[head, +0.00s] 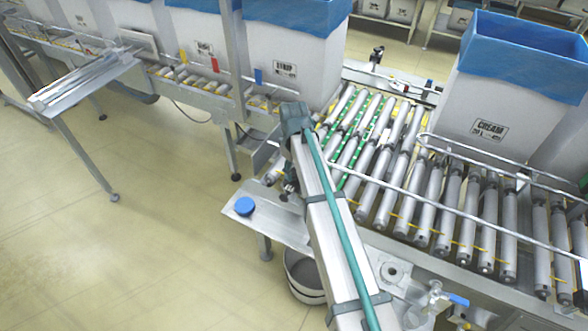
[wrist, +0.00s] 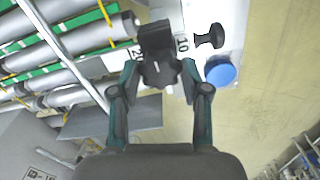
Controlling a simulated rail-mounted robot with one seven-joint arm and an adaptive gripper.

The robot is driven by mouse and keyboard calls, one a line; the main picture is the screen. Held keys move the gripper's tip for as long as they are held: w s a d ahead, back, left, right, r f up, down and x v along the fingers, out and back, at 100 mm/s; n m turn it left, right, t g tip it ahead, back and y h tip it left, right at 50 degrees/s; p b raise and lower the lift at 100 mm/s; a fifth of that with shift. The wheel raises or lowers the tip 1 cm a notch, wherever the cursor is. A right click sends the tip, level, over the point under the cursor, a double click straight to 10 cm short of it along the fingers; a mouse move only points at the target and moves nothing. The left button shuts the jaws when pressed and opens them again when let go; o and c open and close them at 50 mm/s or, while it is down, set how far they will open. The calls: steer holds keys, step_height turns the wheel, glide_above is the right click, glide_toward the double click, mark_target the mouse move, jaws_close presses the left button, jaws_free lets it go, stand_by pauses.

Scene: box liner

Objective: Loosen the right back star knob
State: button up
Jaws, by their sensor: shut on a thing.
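My gripper (wrist: 160,76) is shut on a dark star knob (wrist: 158,70) below a dark block, in the middle of the wrist view. The two fingertips sit on either side of the knob. In the head view my gripper (head: 290,184) hangs down beside the near left end of the roller conveyor, partly hidden by my arm. The knob in the grip cannot be made out there. A second dark knob (wrist: 210,37) stands apart, to the right in the wrist view. Another dark knob-like fitting (head: 377,55) stands on the far conveyor rail.
A blue round cap (wrist: 220,70) is close by on the metal plate (head: 265,222). Grey rollers (head: 400,170) and a bent guide rail (head: 470,205) lie to the right. A white CREAM box (head: 505,95) with a blue liner stands on the conveyor. Open floor lies left.

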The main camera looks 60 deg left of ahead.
steer(key=n, duration=0.4)
steer(key=shift+n, duration=0.3)
steer(key=n, duration=0.3)
steer(key=shift+n, duration=0.4)
steer(key=n, duration=0.4)
steer(key=shift+n, duration=2.1)
steer(key=o, duration=1.1)
steer(key=shift+o, duration=0.2)
